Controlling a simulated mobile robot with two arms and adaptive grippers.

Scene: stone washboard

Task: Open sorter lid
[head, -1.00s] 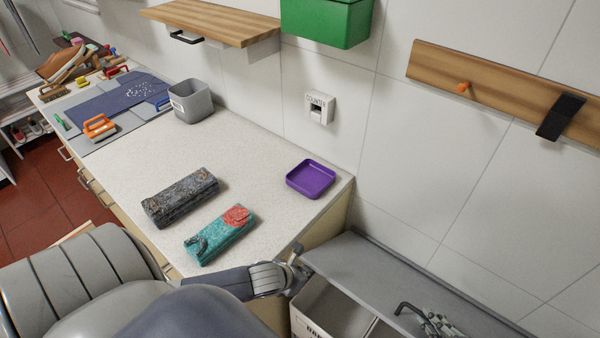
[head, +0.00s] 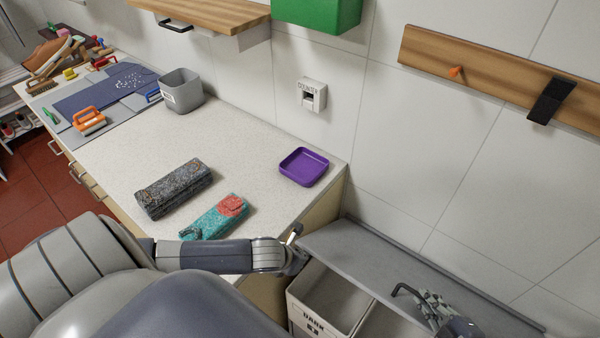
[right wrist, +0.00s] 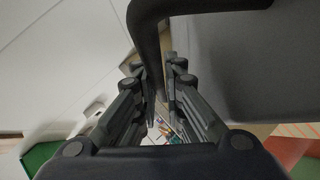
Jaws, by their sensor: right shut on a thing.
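The sorter lid (head: 355,248) is a grey panel beside the counter's right end, along the wall, with bins showing below its front edge. A dark bar handle (head: 402,288) sits at its front edge. My right gripper (head: 432,306) is at this handle. In the right wrist view the lid (right wrist: 245,65) fills the right side, and the dark handle (right wrist: 148,42) runs down between the fingers of my right gripper (right wrist: 160,98), which is shut on it. My left gripper (head: 297,246) is near the lid's left end; its fingers are too small to read.
Below the lid stands a pale bin (head: 325,300) with dark lettering. The counter (head: 240,145) carries a purple tray (head: 303,167), a dark stone block (head: 174,188), a teal and red block (head: 215,217) and a grey bin (head: 182,92). A wooden rail (head: 500,75) is on the wall.

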